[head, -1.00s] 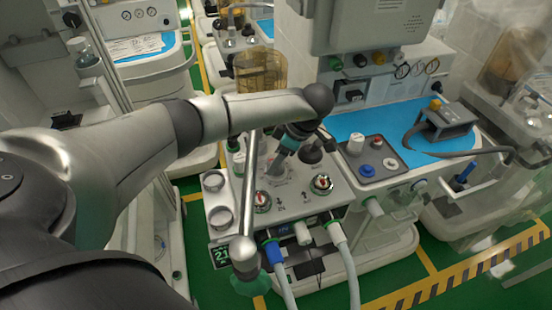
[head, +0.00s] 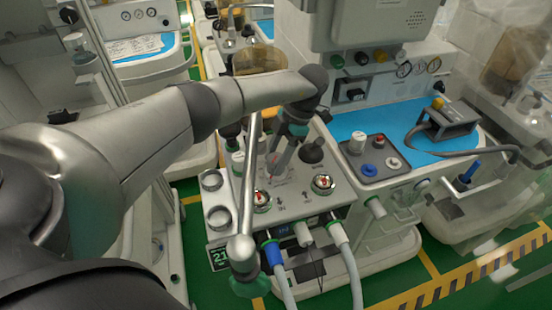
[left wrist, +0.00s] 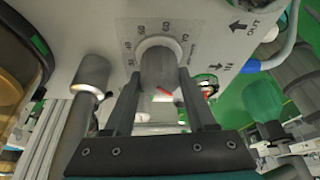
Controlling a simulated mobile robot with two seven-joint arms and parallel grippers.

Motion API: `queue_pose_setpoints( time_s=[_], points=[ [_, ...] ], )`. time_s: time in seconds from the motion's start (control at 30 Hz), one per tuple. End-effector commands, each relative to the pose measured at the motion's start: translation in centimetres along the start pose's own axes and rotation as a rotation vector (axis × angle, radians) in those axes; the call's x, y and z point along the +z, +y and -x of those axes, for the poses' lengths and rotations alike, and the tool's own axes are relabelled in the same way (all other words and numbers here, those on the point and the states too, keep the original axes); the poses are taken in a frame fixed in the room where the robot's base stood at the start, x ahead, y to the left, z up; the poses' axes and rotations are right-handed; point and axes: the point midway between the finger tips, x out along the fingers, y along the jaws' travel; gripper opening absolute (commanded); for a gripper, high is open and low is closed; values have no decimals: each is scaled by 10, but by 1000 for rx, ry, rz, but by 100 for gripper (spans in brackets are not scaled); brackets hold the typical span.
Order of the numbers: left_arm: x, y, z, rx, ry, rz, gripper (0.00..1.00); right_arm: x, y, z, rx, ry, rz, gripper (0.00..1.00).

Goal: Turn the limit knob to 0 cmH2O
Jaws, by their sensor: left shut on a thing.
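The limit knob (left wrist: 158,68) is a grey cylinder with a short red mark, standing out from a pale panel with a printed number scale around it in the left wrist view. My left gripper (left wrist: 159,78) has one finger on each side of the knob and is shut on it. In the head view my left gripper (head: 275,172) reaches down to the top panel (head: 290,205) of the cart, and its fingers largely hide the knob. I cannot read for sure which number the red mark faces. My right gripper is not in view.
A black dome (head: 312,150) stands behind. Hoses (head: 348,265) hang in front. A metal bar (head: 250,170) with a round end stands close on the left.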

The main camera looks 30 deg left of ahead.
Motion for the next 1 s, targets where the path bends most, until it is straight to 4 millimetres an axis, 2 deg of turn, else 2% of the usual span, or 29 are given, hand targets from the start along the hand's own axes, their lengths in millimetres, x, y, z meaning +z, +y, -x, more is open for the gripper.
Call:
queue_pose_setpoints(
  time_s=[0.3,0.7,0.73,1.0],
  points=[
    [0,0,0,-29,-1,72,1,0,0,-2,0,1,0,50],
    [0,0,0,-32,-2,78,1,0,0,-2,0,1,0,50],
    [0,0,0,-32,-2,78,59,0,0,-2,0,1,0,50],
    [0,0,0,-31,-1,76,86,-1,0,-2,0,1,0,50]
  ],
)
